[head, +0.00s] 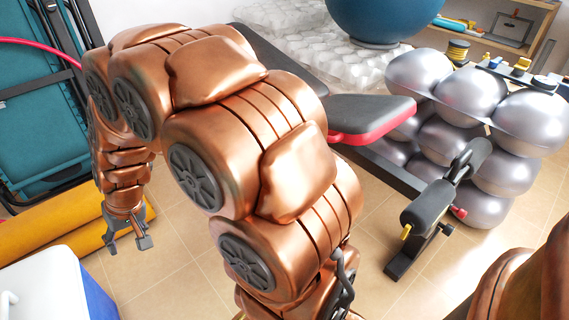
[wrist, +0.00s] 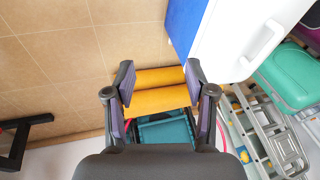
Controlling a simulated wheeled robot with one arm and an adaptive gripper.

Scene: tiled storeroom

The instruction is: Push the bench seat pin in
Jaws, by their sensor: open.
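The weight bench shows in the head view, partly behind my arm. Its grey seat pad (head: 372,115) has red sides. A dark frame beam runs from under the seat to a post with black foam rollers (head: 428,203). A small yellow pin-like piece (head: 406,232) is at the near roller, and a small red knob (head: 459,212) is by the post. I cannot tell which is the seat pin. My gripper (head: 127,245) hangs at the left, far from the bench, open and empty. The wrist view also shows it open (wrist: 159,75). No pin is recognisable there.
Yellow rolls (head: 62,228) lie on the floor by my gripper. A blue-and-white cooler (head: 48,285) stands at the lower left, folded teal chairs (head: 40,105) behind. Silver balls (head: 470,95) are stacked right of the bench. Tiled floor (head: 400,295) is clear in front.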

